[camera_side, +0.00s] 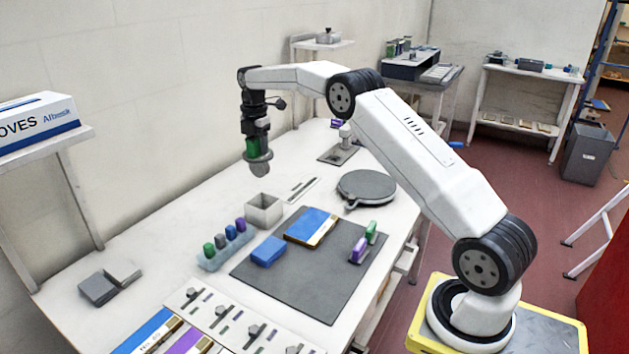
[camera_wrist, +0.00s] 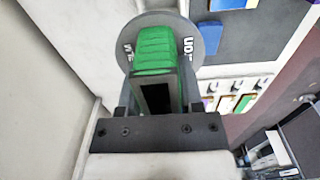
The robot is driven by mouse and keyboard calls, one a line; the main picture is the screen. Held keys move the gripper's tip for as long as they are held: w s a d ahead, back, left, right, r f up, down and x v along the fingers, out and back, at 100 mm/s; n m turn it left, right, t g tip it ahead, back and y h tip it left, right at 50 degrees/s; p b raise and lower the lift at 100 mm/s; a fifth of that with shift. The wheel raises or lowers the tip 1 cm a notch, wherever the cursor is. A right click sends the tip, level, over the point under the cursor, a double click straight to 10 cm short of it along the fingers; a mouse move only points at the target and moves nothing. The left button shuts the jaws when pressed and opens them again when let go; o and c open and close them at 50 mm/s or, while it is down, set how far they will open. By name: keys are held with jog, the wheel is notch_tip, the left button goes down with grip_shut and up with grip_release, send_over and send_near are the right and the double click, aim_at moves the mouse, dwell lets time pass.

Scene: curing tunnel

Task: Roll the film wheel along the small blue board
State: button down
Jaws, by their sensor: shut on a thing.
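My gripper (camera_side: 255,138) is shut on the green handle of the film wheel and holds it up in the air, left of the grey mat. The film wheel (camera_side: 259,163) has a grey disc with a rounded grey end pointing down. In the wrist view its green handle (camera_wrist: 155,50) sits between my fingers, with the grey disc (camera_wrist: 210,27) behind it bearing partly hidden white lettering. The small blue board (camera_side: 312,225) lies flat on the mat, with a tan front edge. The wheel is well above the board and apart from it.
A blue block (camera_side: 269,251) lies on the grey mat (camera_side: 300,290). A small open box (camera_side: 263,212) stands below the wheel, beside a rack (camera_side: 224,255) of coloured pieces. A round grey plate (camera_side: 366,187) lies behind. Green and purple pieces (camera_side: 359,250) stand at the mat's right.

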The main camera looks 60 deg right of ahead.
aim_at(257, 135)
jog(key=shift+r, duration=1.8)
jog(key=shift+d, duration=0.1)
jog(key=shift+s+d+f+m, duration=0.5)
jog(key=shift+d+f+m, duration=0.05)
jog(key=shift+m, duration=0.35)
jog(key=s+d+f+m, duration=0.7)
jog(key=s+f+m, duration=0.2)
jog(key=s+m, duration=0.4)
jog(key=m, duration=0.3)
jog(key=shift+f, duration=0.2)
jog(key=shift+w+d+f, duration=0.1)
jog(key=shift+f, duration=0.15)
jog(key=shift+f, duration=2.4)
